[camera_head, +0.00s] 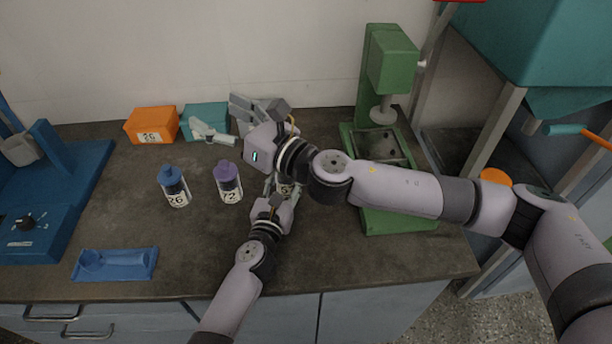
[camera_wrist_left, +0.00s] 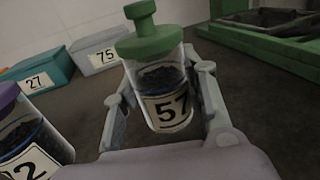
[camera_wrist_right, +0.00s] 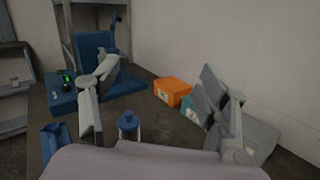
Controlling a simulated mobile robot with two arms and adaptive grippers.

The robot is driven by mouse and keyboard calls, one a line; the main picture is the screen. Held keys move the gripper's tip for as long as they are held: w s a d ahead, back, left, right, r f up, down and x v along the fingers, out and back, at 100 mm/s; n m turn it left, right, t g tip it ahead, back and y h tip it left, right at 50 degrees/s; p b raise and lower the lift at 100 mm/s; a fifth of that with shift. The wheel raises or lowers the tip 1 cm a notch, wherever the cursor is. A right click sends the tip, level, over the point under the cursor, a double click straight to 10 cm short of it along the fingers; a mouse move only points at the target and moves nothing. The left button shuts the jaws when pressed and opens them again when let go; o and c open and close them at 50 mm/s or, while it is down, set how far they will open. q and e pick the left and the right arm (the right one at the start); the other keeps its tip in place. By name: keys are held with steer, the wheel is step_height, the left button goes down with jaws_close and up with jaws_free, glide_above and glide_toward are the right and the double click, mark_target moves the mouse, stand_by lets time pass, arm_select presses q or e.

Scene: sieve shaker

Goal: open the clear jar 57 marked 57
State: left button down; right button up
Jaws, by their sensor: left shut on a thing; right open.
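The clear jar 57 (camera_wrist_left: 168,108) stands upright in the left wrist view. It has dark grains inside, a label reading 57 and a green knobbed lid (camera_wrist_left: 149,40) seated on top. My left gripper (camera_wrist_left: 160,85) is shut on the jar's body, a finger on each side. In the head view the jar (camera_head: 286,188) shows only in part, and my right wrist hides its lid. My right gripper (camera_wrist_right: 158,78) is open and empty, its fingers wide apart. It points left across the bench, above and beyond the jar.
A blue-capped bottle 26 (camera_head: 176,188) and a purple-capped bottle 72 (camera_head: 228,184) stand left of the jar. Orange (camera_head: 152,125) and teal (camera_head: 203,116) boxes line the wall. A green press (camera_head: 390,70) stands right; a blue tray (camera_head: 115,265) lies front left.

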steer(key=s+d+f+m+t+h, duration=0.1)
steer(key=s+d+f+m+h, duration=0.35)
steer(key=d+f+h, duration=0.85)
steer(key=w+f, duration=0.1)
steer(key=w, duration=0.2)
steer(key=w+a+f+y, duration=0.1)
steer(key=w, duration=0.2)
steer(key=w+a+f+y, duration=0.1)
steer(key=w, duration=0.3)
steer(key=shift+a+f, duration=0.2)
steer(key=shift+a, duration=0.05)
steer(key=c, duration=0.8)
arm_select(q)
steer(key=shift+s+d, duration=0.1)
steer(key=shift+d, duration=0.05)
arm_select(e)
steer(key=shift+s+a+y, duration=0.15)
steer(key=shift+y, duration=0.15)
jaws_close()
